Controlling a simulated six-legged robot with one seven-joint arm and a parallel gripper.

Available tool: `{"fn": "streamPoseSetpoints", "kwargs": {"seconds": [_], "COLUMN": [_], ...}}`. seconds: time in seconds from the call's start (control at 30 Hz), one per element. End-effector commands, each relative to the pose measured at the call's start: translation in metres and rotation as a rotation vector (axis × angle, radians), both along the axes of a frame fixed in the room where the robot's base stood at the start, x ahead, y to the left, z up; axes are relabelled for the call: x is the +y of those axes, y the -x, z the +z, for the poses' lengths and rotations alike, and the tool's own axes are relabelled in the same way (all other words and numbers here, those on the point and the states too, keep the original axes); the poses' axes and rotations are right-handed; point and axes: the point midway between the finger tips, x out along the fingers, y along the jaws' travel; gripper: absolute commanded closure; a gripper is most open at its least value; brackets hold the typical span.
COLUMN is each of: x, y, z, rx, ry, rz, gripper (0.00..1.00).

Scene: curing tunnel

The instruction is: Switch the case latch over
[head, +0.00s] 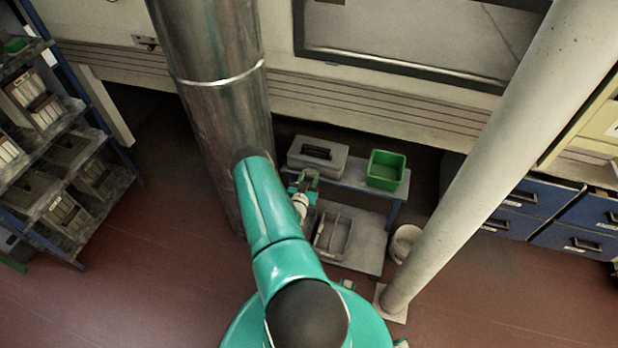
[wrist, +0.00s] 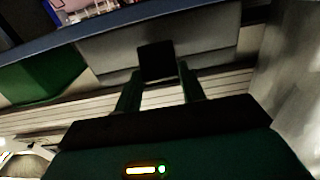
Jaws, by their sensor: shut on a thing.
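The grey case (head: 299,160) lies on the bench in the head view, with a dark handle on its lid. Its grey side (wrist: 215,47) fills the middle of the wrist view, which looks turned over. The black case latch (wrist: 157,58) is on that side. My gripper (wrist: 160,74) is shut on the latch, one finger at each edge of it.
A green bin (head: 387,170) stands on the bench to the right of the case; it also shows in the wrist view (wrist: 42,75). A grey divided tray (head: 333,232) is on the lower shelf. A steel duct (head: 222,110) rises left, a pale column (head: 490,150) right.

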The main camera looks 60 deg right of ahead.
Motion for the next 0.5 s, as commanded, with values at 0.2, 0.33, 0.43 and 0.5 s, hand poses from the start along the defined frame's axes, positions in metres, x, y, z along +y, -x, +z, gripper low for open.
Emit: {"fn": "streamPoseSetpoints", "kwargs": {"seconds": [0.2,0.33,0.43,0.5], "x": [0.001,0.003,0.003,0.004], "y": [0.000,0.000,0.000,0.000], "z": [-0.006,-0.009,-0.011,-0.012], "rx": [-0.012,-0.024,-0.033,-0.037], "ry": [0.077,0.160,0.210,0.233], "rz": [0.001,0.002,0.002,0.001], "gripper": [0.83,0.83,0.83,0.83]}}
